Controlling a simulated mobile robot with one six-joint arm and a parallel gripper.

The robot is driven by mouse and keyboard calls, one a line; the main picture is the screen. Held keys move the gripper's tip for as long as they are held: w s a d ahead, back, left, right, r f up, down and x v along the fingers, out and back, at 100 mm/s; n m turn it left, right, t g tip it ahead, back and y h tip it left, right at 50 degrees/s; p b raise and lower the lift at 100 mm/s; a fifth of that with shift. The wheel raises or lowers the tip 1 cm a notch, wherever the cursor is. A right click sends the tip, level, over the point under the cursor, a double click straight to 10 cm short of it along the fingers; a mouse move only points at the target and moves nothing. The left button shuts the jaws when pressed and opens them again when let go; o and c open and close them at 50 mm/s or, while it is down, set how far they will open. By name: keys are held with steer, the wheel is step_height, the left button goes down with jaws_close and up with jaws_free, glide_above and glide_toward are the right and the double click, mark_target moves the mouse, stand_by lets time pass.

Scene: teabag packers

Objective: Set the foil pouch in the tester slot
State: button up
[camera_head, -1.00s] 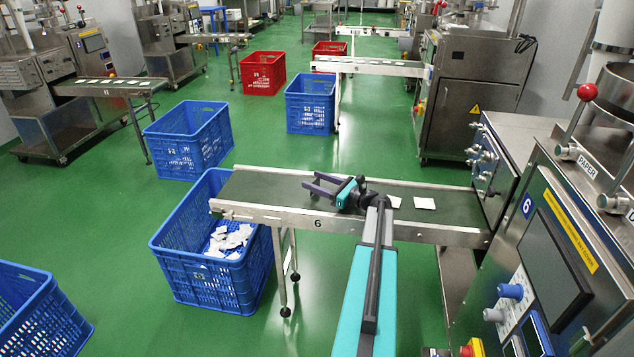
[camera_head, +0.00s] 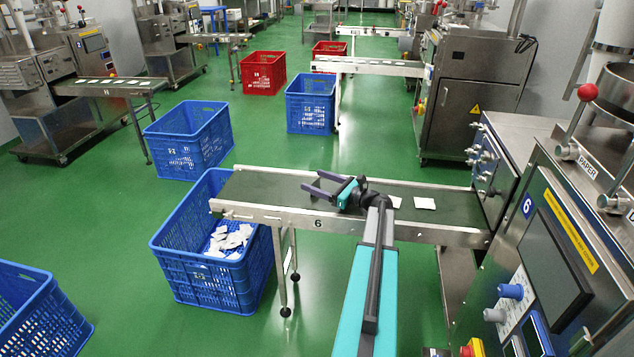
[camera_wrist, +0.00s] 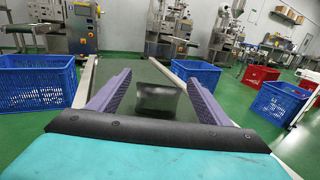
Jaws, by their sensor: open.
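My gripper (camera_head: 312,181) is open above the dark belt of conveyor 6 (camera_head: 265,212), its two purple fingers spread and pointing left along the belt. In the wrist view a small dark grey, rectangular thing with a dull sheen (camera_wrist: 158,101) shows between the fingers, apart from both. It may be the foil pouch, but I cannot tell for sure, nor whether it lies on the belt. I cannot make it out in the head view. I cannot identify a tester slot in either view.
White teabags (camera_head: 424,203) lie on the belt to the right of my gripper. A blue crate (camera_head: 215,285) with white packets stands under the belt's left end. The numbered machine (camera_head: 555,250) stands at the right.

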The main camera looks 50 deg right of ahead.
steer(key=s, duration=0.4)
steer(key=s+d, duration=0.1)
steer(key=s, duration=0.2)
steer(key=s+d, duration=0.1)
steer(key=s, duration=0.3)
steer(key=shift+s, duration=0.3)
